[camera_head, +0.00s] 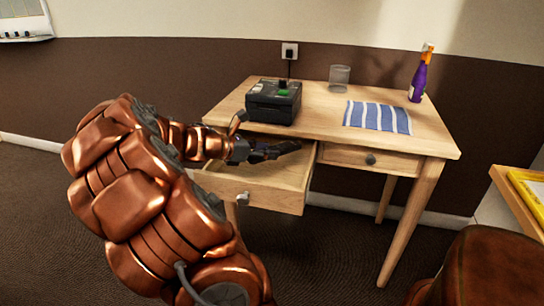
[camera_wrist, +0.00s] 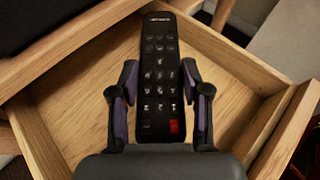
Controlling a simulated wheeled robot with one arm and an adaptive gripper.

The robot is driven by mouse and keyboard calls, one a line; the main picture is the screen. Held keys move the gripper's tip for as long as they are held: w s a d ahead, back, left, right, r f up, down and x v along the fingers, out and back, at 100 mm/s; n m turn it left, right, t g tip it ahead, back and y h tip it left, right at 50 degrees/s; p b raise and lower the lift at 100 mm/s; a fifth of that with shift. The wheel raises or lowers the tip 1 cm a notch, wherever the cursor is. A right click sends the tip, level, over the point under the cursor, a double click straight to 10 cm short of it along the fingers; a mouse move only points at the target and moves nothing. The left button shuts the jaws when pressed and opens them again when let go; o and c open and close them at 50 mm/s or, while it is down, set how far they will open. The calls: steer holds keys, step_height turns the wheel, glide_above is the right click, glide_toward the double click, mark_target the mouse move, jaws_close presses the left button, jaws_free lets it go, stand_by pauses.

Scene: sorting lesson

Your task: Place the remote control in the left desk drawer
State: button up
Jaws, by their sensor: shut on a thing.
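The black remote control (camera_wrist: 160,75) with rows of buttons and one red button is between the two fingers of my gripper (camera_wrist: 160,100) in the wrist view. My gripper is shut on its sides near the red-button end. In the head view my gripper (camera_head: 262,153) is over the left desk drawer (camera_head: 255,192), which is pulled out. The remote (camera_head: 285,148) shows there as a dark shape at the fingers. In the wrist view the bare wooden floor of the drawer (camera_wrist: 75,115) shows around the remote. I cannot tell whether the remote touches the drawer floor.
On the wooden desk (camera_head: 318,115) stand a black device (camera_head: 273,103), a clear glass (camera_head: 339,78) and a purple bottle (camera_head: 418,82). A blue striped cloth (camera_head: 377,117) lies there too. The right drawer (camera_head: 370,159) is shut. A yellow tray (camera_head: 530,195) is at the right edge.

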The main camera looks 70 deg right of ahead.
mark_target(272, 149)
steer(key=d+f, duration=0.1)
steer(key=d, duration=0.1)
steer(key=d+f+b, duration=0.1)
steer(key=d, duration=0.1)
steer(key=d+f, duration=0.1)
steer(key=shift+w+d+f, duration=0.2)
steer(key=shift+w+d, duration=0.05)
steer(key=shift+d, duration=0.15)
steer(key=shift+w+d+f+b, duration=0.2)
steer(key=shift+d+b, duration=0.15)
steer(key=shift+d, duration=0.2)
steer(key=d+f+b, duration=0.1)
steer(key=d+f, duration=0.1)
steer(key=shift+d+f, duration=0.15)
steer(key=shift+d, duration=0.25)
steer(key=o, duration=1.2)
steer(key=shift+w, duration=0.1)
